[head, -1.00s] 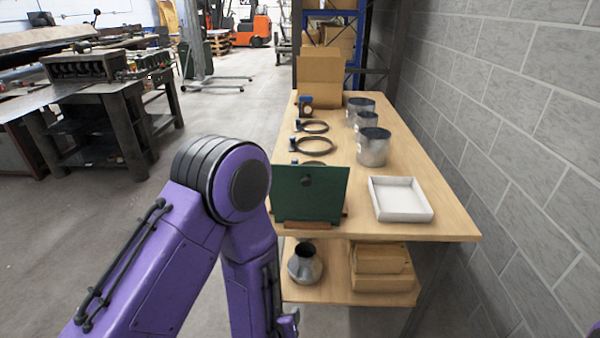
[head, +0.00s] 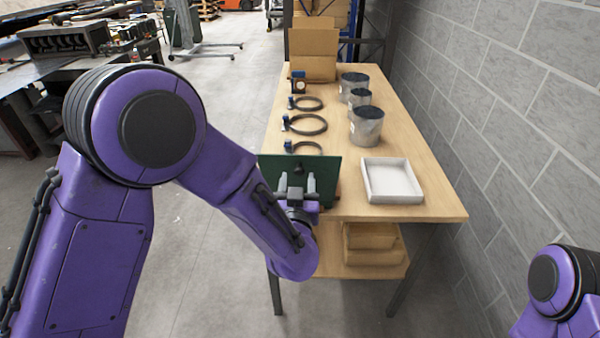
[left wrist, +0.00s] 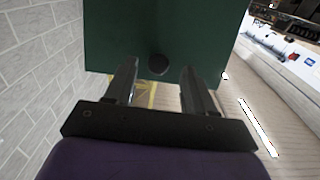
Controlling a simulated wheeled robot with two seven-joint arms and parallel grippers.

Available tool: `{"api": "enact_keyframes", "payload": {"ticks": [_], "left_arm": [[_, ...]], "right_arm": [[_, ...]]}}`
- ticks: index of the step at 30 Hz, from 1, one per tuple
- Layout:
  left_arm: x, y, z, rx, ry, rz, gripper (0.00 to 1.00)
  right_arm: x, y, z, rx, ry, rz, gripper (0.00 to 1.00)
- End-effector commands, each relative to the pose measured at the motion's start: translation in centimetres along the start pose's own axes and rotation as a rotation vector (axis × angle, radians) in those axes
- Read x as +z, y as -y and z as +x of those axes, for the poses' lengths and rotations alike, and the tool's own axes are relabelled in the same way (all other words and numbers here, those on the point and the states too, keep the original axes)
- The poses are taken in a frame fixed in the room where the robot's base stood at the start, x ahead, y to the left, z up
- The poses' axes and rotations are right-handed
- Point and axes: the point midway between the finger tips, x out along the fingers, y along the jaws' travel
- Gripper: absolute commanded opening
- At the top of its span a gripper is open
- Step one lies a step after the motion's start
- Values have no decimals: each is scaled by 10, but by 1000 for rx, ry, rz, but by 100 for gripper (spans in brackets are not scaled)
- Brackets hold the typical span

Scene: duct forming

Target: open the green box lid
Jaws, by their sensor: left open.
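The green box lid (head: 327,174) shows as a dark green panel, raised on the near edge of the wooden table, with its face toward me. A round dark knob (head: 299,170) sits on it; in the left wrist view the knob (left wrist: 158,64) is just beyond and between the fingertips. My left gripper (head: 297,183) is open in front of the panel, its two fingers on either side of the knob and nothing between them. The green lid (left wrist: 165,30) fills the top of the left wrist view. The box body is hidden behind the panel. My right gripper is out of view.
A white tray (head: 366,185) lies right of the panel on the table (head: 350,212). Behind are several black ring clamps (head: 305,124), metal duct pieces (head: 366,127) and a cardboard box (head: 314,66). A block wall (head: 520,130) bounds the right side.

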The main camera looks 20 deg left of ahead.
Motion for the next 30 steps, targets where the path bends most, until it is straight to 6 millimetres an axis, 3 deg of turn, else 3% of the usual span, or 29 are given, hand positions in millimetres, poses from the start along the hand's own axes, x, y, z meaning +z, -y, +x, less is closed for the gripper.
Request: {"api": "enact_keyframes", "payload": {"ticks": [4,12,13,18,23,30], "left_arm": [[-1,-1,17,1,1,-1,54],[0,-2,20,4,0,0,54],[0,-2,20,4,0,0,51],[0,-2,20,4,0,-1,0],[-2,-2,23,3,-1,-1,0],[-17,-2,55,3,-4,-2,0]], "right_arm": [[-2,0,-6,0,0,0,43],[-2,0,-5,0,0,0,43],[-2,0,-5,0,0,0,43],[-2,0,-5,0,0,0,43],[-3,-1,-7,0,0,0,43],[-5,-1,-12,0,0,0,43]]}}
